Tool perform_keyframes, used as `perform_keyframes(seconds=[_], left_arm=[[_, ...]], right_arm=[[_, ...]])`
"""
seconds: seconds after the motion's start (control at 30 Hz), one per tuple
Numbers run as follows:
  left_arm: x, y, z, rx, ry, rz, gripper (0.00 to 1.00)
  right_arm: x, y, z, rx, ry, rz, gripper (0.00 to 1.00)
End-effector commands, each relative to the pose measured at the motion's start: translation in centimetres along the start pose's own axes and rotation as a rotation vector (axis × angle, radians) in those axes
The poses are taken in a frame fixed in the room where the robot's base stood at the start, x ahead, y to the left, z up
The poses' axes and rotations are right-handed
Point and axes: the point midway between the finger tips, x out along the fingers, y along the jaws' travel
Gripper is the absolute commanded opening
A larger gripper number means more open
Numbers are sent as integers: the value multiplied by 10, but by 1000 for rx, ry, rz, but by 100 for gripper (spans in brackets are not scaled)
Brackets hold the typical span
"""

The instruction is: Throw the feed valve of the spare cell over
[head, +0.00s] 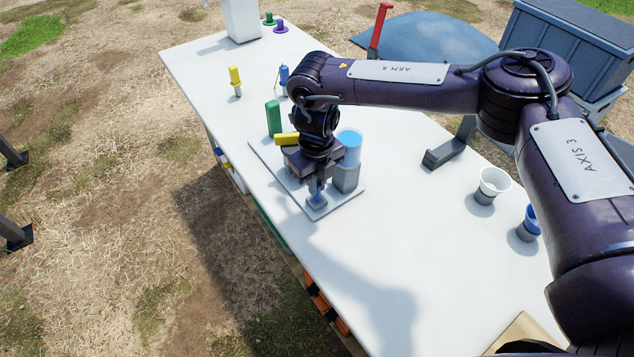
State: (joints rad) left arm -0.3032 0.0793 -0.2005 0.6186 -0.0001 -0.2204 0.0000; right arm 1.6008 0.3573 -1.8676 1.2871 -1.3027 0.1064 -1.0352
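A grey base plate (352,198) on the white table carries a cell with a clear cylinder of blue liquid (350,140) on a grey block. A green upright part (273,117) and a yellow part (286,139) stand at its far left side. The arm's wrist hides part of the cell, and whether the fingers press on the blue part is unclear. My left gripper is not in view.
A yellow-topped tool (235,80) and a blue one (284,75) stand farther back. The table's near part is clear.

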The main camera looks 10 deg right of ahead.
Motion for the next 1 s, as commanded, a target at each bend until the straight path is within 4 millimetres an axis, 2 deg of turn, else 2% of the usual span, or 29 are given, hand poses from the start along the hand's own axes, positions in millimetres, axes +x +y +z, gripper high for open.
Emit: perform_keyframes(seconds=[0.17,0.5,0.83,1.0], left_arm=[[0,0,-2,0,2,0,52],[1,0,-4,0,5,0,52],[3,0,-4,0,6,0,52],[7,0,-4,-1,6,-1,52]], right_arm=[[0,2,0,-2,1,-10,0],[9,30,-1,-5,3,-191,0],[12,32,-2,-4,5,-208,0],[18,48,-2,-10,5,-315,0]])
